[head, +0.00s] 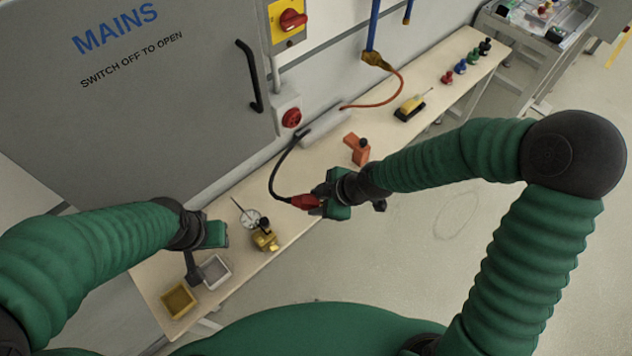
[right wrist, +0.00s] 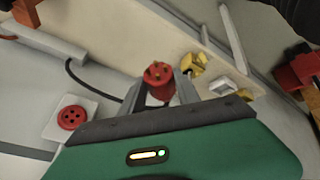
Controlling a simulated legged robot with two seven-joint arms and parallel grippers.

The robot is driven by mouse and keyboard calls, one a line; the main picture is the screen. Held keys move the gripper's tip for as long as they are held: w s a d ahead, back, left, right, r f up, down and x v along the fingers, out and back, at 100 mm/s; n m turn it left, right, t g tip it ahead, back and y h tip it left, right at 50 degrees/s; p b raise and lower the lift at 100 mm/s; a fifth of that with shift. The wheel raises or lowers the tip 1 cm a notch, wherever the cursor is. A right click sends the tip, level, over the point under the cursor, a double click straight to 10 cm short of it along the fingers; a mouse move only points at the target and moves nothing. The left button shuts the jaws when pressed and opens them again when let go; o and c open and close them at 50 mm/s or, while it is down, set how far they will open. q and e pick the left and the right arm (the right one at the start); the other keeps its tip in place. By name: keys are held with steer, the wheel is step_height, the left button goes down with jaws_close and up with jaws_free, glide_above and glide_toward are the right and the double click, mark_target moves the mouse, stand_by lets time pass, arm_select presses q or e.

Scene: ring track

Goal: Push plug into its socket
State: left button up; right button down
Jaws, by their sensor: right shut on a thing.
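The red plug (head: 303,202) is held in my right gripper (head: 322,200), above the bench's front edge. A black cable runs from the plug up to a grey strip on the bench. In the right wrist view the plug (right wrist: 158,78) sits between the two fingers, its pins facing away from the gripper. The red round socket (head: 291,117) is on a white box on the wall, right of the grey cabinet. It also shows in the right wrist view (right wrist: 72,117), left of the plug and apart from it. My left gripper (head: 215,235) is over the bench's near-left part; its fingers are unclear.
The bench (head: 225,200) carries a dial gauge (head: 249,217), a brass part (head: 264,238), two small trays (head: 179,300), an orange block (head: 357,149) and a yellow tool (head: 410,107). The grey cabinet (head: 150,110) stands behind. The floor at right is open.

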steer(key=shift+a, duration=0.1)
steer(key=shift+w+r+m, duration=0.2)
steer(key=shift+w+m, duration=0.05)
steer(key=shift+m, duration=0.05)
steer(key=s+d+r+m+t+h, duration=0.1)
steer(key=s+d+m+h, duration=0.2)
steer(key=d+m+h, duration=0.5)
steer(key=d+m, duration=0.7)
steer(key=m, duration=0.1)
steer(key=shift+d+m, duration=0.3)
steer(key=shift+a, duration=0.1)
steer(key=a+r+n+y, duration=0.1)
steer(key=a+n, duration=0.1)
steer(key=a, duration=0.3)
steer(key=a+r+n+t+y, duration=0.1)
steer(key=a+n, duration=0.2)
steer(key=a, duration=0.1)
steer(key=a+r+n+y, duration=0.1)
steer(key=a+n, duration=0.2)
steer(key=a, duration=0.2)
steer(key=shift+s+a+r+y, duration=0.2)
steer(key=shift+a+y, duration=0.1)
steer(key=shift+y, duration=0.1)
